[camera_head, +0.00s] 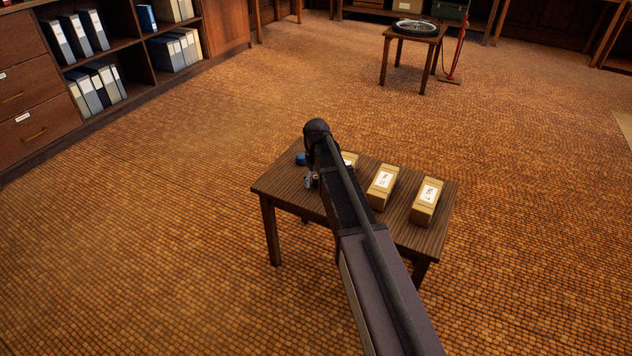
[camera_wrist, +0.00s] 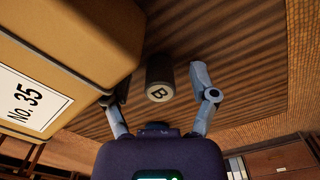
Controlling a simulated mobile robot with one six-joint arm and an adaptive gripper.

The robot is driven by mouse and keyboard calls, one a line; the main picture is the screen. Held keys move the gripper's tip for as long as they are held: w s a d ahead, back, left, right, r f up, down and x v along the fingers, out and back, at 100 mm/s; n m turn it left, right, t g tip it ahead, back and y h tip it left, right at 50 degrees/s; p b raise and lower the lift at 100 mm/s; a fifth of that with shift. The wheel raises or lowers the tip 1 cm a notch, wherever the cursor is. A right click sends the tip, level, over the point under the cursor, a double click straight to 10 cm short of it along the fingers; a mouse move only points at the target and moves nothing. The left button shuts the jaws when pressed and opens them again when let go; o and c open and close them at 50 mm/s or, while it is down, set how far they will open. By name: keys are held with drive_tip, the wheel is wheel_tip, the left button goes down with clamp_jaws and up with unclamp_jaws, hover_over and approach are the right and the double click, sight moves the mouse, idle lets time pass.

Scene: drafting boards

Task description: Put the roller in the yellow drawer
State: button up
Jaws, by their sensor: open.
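A dark grey cylinder with a round pale end marked "B" (camera_wrist: 159,72) shows in the wrist view on the brown ridged surface; it may be the roller. My gripper (camera_wrist: 163,96) is open, with one finger on each side of the cylinder and gaps visible beside it. In the head view my gripper (camera_head: 311,180) is over the left part of the small wooden table (camera_head: 286,187), largely hidden by my arm. No yellow drawer can be made out for certain; yellow-tan boxes with white labels stand on the table, one in the middle (camera_head: 378,198) and one at right (camera_head: 422,213).
A third tan box (camera_head: 350,157) is partly behind my arm. A box labelled "No. 35" (camera_wrist: 70,45) stands close left of my gripper in the wrist view. Shelves (camera_head: 110,52) with binders and drawers stand at upper left.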

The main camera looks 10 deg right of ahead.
sight(316, 177)
clamp_jaws()
drive_tip(key=shift+r, duration=0.1)
wheel_tip(316, 177, up, 10)
drive_tip(key=p, duration=1)
idle(0.8)
